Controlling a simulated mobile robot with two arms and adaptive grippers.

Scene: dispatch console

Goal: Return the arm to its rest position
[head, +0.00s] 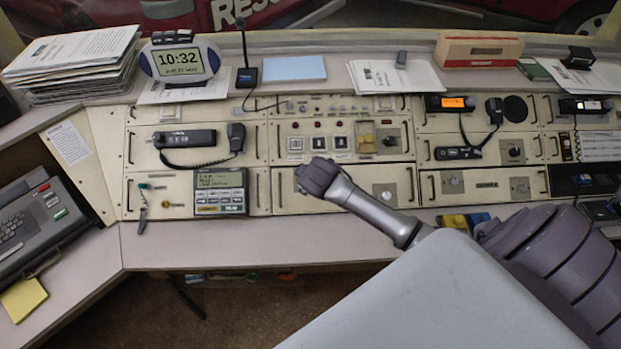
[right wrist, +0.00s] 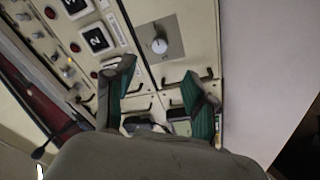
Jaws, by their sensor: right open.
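My right arm comes in from the lower right in the head view and reaches over the cream console (head: 285,205). The fingers are hard to make out there. In the right wrist view my right gripper (right wrist: 158,92) is open, with green pads apart and nothing between them. A round knob on a grey plate (right wrist: 160,45) and a square button (right wrist: 97,40) lie beyond the fingers. My left gripper is not in view.
A handset radio (head: 188,139) and a keypad unit (head: 220,190) are left of the arm. A microphone (head: 246,75), clock (head: 182,62) and paper stacks (head: 75,60) stand on the back ledge. The desk strip (head: 190,245) in front is mostly clear.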

